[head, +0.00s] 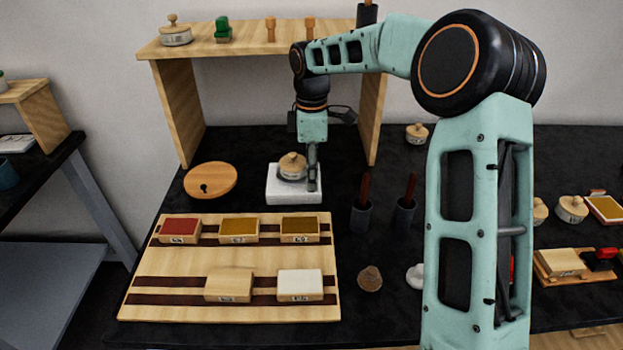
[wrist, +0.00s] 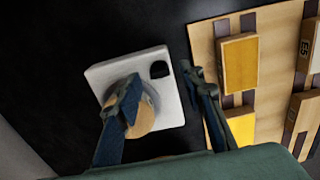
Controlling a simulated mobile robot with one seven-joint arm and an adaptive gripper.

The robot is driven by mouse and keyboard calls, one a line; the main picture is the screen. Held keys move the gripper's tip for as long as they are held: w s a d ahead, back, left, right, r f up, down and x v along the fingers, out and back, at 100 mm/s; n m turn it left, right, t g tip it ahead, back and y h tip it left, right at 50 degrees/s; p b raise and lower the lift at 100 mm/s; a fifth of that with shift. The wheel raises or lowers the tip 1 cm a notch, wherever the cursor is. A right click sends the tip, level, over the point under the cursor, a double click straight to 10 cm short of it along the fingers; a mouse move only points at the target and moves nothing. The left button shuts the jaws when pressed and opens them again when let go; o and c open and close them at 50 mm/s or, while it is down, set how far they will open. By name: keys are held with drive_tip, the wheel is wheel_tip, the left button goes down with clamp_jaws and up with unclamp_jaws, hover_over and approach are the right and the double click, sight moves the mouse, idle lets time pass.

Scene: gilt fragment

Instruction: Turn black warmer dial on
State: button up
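The white warmer (head: 280,197) stands on the black table with a small wooden-lidded pot (head: 292,165) on it. In the wrist view the warmer (wrist: 175,108) has a black dial (wrist: 159,69) near one corner. The dial's mark or setting is too small to read. My gripper (head: 312,184) points down over the warmer's right side, beside the pot. In the wrist view my gripper (wrist: 160,76) is open, with the dial showing between its two fingertips. One finger covers part of the pot (wrist: 145,113). I cannot tell whether either finger touches the dial. The head view hides the dial.
A wooden rack (head: 140,255) with several stamp-like blocks lies in front of the warmer. A round wooden disc (head: 210,180) lies to its left. Two dark holders with brown handles (head: 362,215) (head: 404,212) stand to its right. A wooden shelf (head: 245,42) spans above.

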drive_tip(key=shift+f, duration=0.85)
drive_tip(key=shift+c, duration=0.4)
clamp_jaws()
